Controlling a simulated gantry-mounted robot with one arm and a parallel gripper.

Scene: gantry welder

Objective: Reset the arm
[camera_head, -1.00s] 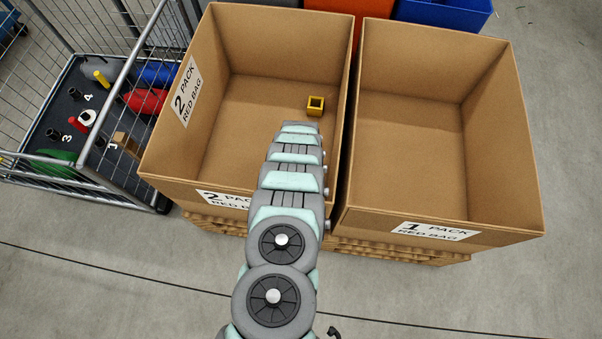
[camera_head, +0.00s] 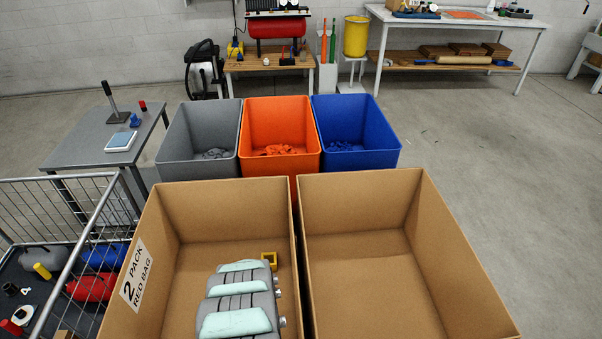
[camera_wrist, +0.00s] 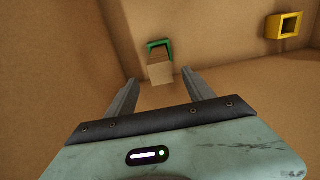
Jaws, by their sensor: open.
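My gripper (camera_wrist: 160,79) is open, its two fingers spread, inside the left cardboard box (camera_head: 168,250) labelled "2 PACK RED BAG". In the wrist view a small brown block (camera_wrist: 160,69) lies just beyond the fingertips, with a green piece (camera_wrist: 160,46) against its far side. Neither finger is seen gripping the block. My arm reaches down into the left box in the head view and hides the gripper there.
An empty-looking cardboard box (camera_head: 365,285) stands to the right. Grey (camera_head: 198,135), orange (camera_head: 280,125) and blue (camera_head: 356,125) bins stand behind. A wire cage cart (camera_head: 75,210) and a grey table (camera_head: 90,150) are at left. The box walls surround my gripper.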

